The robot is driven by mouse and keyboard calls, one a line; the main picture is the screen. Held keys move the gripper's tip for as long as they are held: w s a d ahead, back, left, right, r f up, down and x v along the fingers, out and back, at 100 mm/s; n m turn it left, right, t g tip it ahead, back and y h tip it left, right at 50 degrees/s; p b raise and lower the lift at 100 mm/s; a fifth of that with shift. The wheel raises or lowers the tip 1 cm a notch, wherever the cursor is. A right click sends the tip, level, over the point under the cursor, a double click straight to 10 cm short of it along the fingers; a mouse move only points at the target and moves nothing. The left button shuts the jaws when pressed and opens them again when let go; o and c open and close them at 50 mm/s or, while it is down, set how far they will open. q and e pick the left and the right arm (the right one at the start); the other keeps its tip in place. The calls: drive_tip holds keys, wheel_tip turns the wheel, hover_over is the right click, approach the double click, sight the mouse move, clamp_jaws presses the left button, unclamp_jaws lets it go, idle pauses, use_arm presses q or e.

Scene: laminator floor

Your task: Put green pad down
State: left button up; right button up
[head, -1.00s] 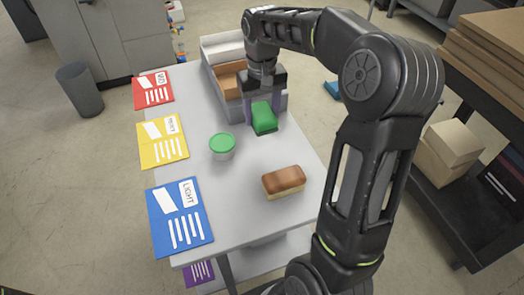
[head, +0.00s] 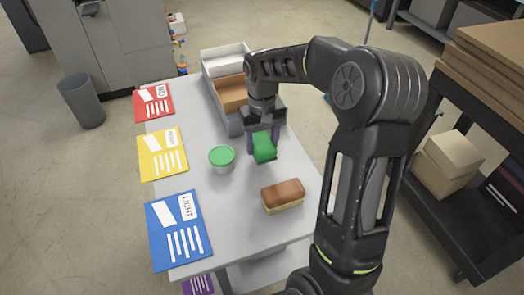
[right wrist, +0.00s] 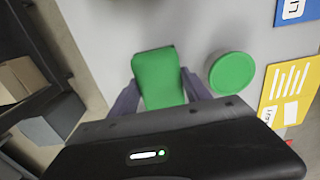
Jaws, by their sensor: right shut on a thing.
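The green pad (head: 264,147) is between the fingers of my right gripper (head: 264,141), over the table (head: 240,200) near its right edge. In the right wrist view the pad (right wrist: 158,78) lies between the two fingers, and the right gripper (right wrist: 157,92) is shut on it. I cannot tell whether the pad's underside touches the tabletop. The left gripper is not in view.
A green-lidded tub (head: 222,158) stands left of the pad, and a brown-topped block (head: 283,196) sits nearer. A tray with compartments (head: 234,127) is behind. Red (head: 154,103), yellow (head: 162,154) and blue (head: 180,231) cards line the left edge. Tabletop between tub and block is clear.

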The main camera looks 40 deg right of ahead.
sight(262, 142)
drive_tip(key=shift+f, duration=1.85)
drive_tip(key=shift+f, duration=0.25)
drive_tip(key=o, duration=1.4)
drive_tip(key=shift+r, duration=0.1)
drive_tip(key=shift+r, duration=0.1)
wheel_tip(262, 142, up, 12)
drive_tip(key=shift+r, duration=0.1)
